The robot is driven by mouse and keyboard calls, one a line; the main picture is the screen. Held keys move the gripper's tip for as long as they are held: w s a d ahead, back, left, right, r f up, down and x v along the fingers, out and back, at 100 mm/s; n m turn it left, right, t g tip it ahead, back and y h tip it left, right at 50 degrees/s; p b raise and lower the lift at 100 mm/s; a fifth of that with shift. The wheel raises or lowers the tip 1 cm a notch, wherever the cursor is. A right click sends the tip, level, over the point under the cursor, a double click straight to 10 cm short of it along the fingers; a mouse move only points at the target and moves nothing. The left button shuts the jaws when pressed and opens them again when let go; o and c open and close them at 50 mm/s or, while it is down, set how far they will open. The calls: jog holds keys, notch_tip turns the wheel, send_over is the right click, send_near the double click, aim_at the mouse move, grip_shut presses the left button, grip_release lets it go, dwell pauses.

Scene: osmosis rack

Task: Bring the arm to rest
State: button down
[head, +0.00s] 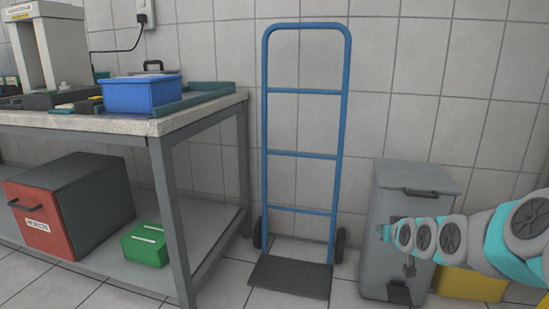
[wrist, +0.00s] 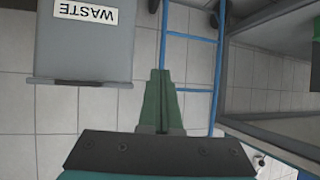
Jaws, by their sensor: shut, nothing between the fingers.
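My arm (head: 455,238) reaches in from the right edge of the head view, in front of the grey waste bin (head: 415,180). In the wrist view my gripper (wrist: 160,73) shows two green fingers pressed together with nothing between them. In the head view the gripper end is small and partly hidden, so its fingers are hard to make out. In the wrist view the bin (wrist: 85,50) with its WASTE label lies left of the fingers, and I see no contact with it.
A blue hand truck (head: 305,153) stands against the tiled wall. A workbench (head: 150,125) at left carries a blue box (head: 142,95); a red-fronted case (head: 40,220) and green box (head: 145,244) sit on its lower shelf. A yellow object (head: 468,284) is beneath my arm.

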jog(key=s+a+n+g+p, duration=0.1)
jog(key=s+a+g+p, duration=0.15)
jog(key=s+a, duration=0.55)
jog(key=s+a+g+p, duration=0.1)
jog(key=s+a+g, duration=0.3)
jog(key=s, duration=0.7)
jog(key=s+a+r+g+p, duration=0.1)
jog(key=s+g+p, duration=0.1)
jog(key=s, duration=1)
jog(key=s+a+r+g+p, duration=0.1)
jog(key=s+g, duration=0.4)
jog(key=s, duration=0.8)
jog(key=shift+s+a+r+p, duration=0.25)
jog(key=shift+a+p, duration=0.25)
jog(key=shift+a, duration=0.3)
